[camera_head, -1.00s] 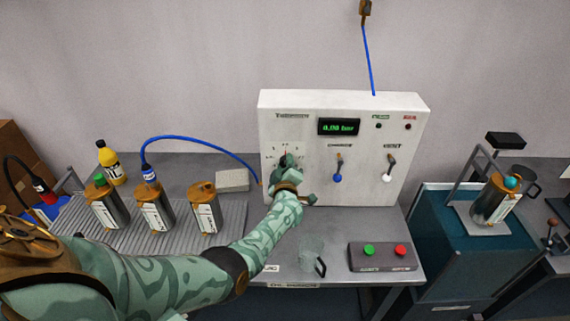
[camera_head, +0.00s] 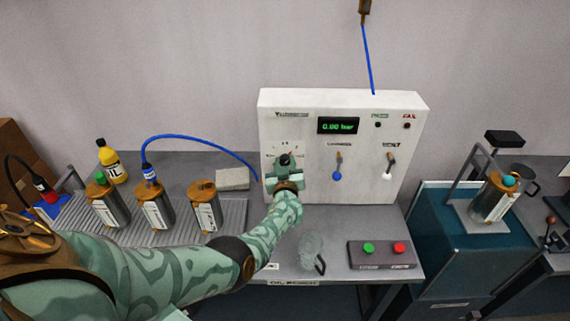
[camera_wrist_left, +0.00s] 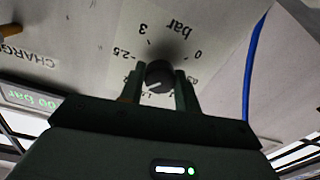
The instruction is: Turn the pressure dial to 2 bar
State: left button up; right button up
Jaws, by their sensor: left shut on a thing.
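The pressure dial (camera_head: 284,159) is a small dark round knob with a scale around it, low on the left of the white panel (camera_head: 318,190). In the left wrist view the knob (camera_wrist_left: 159,76) sits between the two fingers, and the scale (camera_wrist_left: 168,42) shows marks such as 0, 2.5, 3 and "bar". My left gripper (camera_head: 284,164) is shut on the knob; it also shows in the left wrist view (camera_wrist_left: 159,84). The fingers hide part of the scale. The green display (camera_head: 338,126) reads about 0.00 bar. My right gripper is not in view.
The charge lever (camera_head: 337,167) and vent lever (camera_head: 388,168) are right of the dial. A clear jug (camera_head: 311,251) and a green-and-red button box (camera_head: 382,254) stand in front. Several metal canisters (camera_head: 155,206) stand on a ribbed tray (camera_head: 230,222) at left.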

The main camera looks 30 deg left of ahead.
pick_arm(q)
jog(key=shift+f, duration=0.15)
dwell(0.4)
jog(key=o, duration=1)
